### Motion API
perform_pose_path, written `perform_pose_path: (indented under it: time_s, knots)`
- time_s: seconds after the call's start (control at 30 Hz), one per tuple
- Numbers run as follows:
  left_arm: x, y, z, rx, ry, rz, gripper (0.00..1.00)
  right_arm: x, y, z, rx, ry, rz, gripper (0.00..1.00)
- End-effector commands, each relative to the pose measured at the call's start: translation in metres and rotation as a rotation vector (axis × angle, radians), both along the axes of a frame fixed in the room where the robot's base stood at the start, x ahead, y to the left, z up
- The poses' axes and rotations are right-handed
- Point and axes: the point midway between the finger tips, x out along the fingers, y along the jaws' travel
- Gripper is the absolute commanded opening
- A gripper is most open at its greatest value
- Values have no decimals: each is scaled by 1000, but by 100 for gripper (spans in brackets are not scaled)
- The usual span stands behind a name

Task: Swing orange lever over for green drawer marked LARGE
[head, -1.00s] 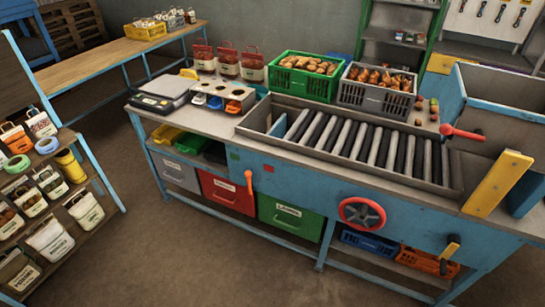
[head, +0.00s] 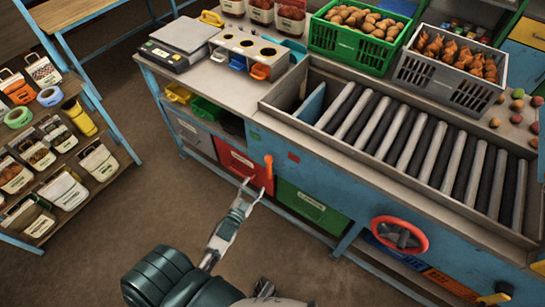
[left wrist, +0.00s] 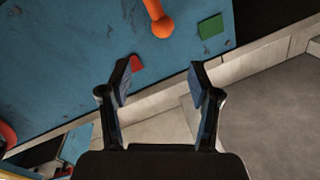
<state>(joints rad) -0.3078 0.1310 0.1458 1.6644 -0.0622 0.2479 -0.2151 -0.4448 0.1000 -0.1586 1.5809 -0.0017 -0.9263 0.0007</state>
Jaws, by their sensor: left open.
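The orange lever (head: 268,170) hangs down from the blue bench front, near the red drawer's right edge. The green drawer (head: 300,204) is shut under the bench, right of the lever; its white label is too small to read surely. My left gripper (head: 252,191) is open and empty, just below and left of the lever in the head view. In the left wrist view, the lever's rounded end (left wrist: 162,27) lies ahead of the open fingers (left wrist: 160,73), in line with the gap between them and apart from both. My right gripper is not in view.
A red square (head: 294,157) and a green square (head: 255,136) mark the panel on either side of the lever. The red drawer (head: 235,160) is shut at the left. A red handwheel (head: 399,221) sticks out at the right. The floor in front is clear.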

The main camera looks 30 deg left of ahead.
Motion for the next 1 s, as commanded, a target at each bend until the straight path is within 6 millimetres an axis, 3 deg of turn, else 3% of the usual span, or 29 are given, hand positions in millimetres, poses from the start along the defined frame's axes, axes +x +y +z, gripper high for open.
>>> perform_pose_path:
  time_s: [0.13,0.3,0.5,0.7,1.0]
  knots:
    - [38,5,-1,-2,-1,0,62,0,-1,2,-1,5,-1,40]
    - [79,9,-2,-3,0,0,62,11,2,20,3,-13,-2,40]
    - [119,11,-2,-3,0,0,62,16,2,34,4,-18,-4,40]
    - [141,11,-1,-1,2,0,62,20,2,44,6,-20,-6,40]
    - [146,13,-1,-3,1,0,62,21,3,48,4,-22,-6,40]
